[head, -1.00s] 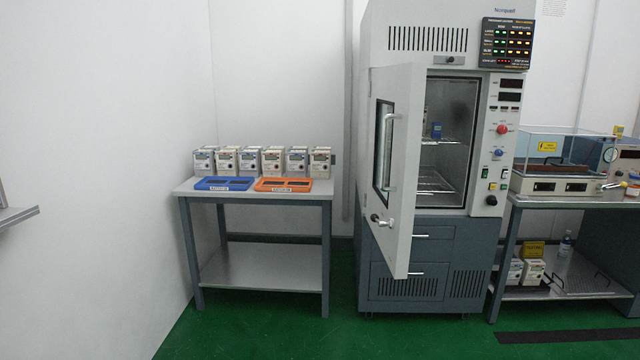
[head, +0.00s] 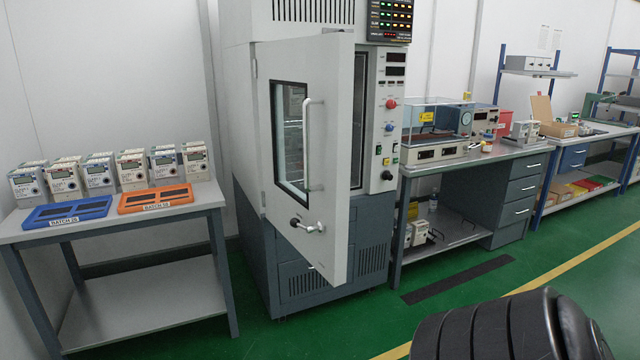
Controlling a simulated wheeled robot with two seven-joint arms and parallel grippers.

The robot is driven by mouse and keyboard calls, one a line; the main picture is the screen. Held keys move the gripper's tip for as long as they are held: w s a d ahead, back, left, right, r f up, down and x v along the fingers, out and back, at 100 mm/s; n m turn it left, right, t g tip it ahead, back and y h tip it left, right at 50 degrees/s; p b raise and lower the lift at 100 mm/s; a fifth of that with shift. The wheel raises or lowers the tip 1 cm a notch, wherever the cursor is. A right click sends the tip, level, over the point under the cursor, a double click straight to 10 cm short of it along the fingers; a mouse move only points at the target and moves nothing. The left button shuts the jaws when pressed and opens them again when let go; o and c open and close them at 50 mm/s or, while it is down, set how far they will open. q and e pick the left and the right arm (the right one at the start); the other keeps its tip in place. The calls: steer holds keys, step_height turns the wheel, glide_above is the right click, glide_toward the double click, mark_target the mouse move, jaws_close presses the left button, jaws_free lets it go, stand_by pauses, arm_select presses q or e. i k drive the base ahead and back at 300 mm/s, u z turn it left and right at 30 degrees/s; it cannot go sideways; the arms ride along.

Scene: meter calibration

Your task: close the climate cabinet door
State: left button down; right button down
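The climate cabinet (head: 245,130) is a tall grey and white unit in the middle of the head view. Its door (head: 338,180) is hinged on the left and stands ajar, swung out toward me. The door has a dark window (head: 291,140), a long vertical handle (head: 307,145) and a latch (head: 309,226) below it. Part of the interior shows through the narrow gap at the door's right edge. No gripper shows in the head view; a dark, rounded part at the bottom right looks like part of my own body.
A table (head: 130,285) with several meters (head: 100,173), a blue tray (head: 68,212) and an orange tray (head: 155,199) stands left of the cabinet. A workbench (head: 470,165) with a clear-lidded instrument (head: 436,130) stands to its right. Green floor in front of the door is clear.

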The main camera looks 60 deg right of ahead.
mark_target(323, 65)
steer(key=z, duration=0.85)
steer(key=i, duration=0.9)
steer(key=z, duration=1)
